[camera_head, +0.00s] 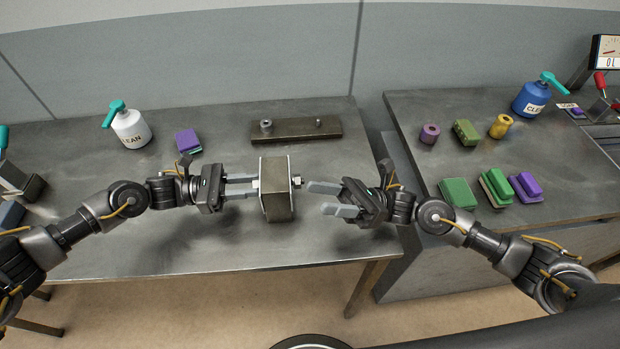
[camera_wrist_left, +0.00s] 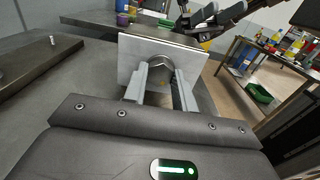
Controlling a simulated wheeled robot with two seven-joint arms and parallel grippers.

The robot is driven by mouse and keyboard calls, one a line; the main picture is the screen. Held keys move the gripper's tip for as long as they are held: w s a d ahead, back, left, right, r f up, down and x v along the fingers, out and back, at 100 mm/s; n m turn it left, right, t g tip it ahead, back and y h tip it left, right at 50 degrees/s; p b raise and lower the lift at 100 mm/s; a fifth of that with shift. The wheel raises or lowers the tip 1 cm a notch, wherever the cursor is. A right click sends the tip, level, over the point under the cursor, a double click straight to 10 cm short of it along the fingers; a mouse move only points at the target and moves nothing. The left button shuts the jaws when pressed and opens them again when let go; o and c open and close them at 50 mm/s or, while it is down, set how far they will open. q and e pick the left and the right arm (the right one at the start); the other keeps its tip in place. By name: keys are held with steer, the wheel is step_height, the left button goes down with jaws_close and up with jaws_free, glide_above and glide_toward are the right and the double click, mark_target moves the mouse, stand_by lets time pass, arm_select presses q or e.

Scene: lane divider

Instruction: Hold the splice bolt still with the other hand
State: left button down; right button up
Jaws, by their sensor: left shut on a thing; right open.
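The splice bolt (camera_head: 297,182) runs through a grey-brown block with pale plates on its sides (camera_head: 276,202). Its threaded end with a pale nut sticks out on the block's right side. In the left wrist view the bolt's round or hex head (camera_wrist_left: 161,66) sits between my left gripper's fingers (camera_wrist_left: 162,84). My left gripper (camera_head: 246,186) is shut on the bolt head at the block's left side. My right gripper (camera_head: 318,198) is open and empty, its fingers pointing left towards the nut, a small gap away.
A dark plate with two studs (camera_head: 296,130) lies behind the block. A white bottle (camera_head: 131,130) and a purple sponge (camera_head: 188,141) stand at the back left. A second table (camera_head: 540,170) at right holds several coloured pieces and a blue bottle (camera_head: 531,99).

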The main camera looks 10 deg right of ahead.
steer(key=w+d+n+t+h, duration=0.2)
steer(key=w+d+t+h, duration=0.35)
steer(key=w, duration=0.85)
steer(key=g, duration=0.2)
glide_toward(297, 182)
steer(key=a, duration=0.4)
steer(key=w+a, duration=0.1)
steer(key=a, duration=0.2)
steer(key=shift+f, duration=0.35)
steer(key=c, duration=1)
steer(key=shift+m, duration=0.4)
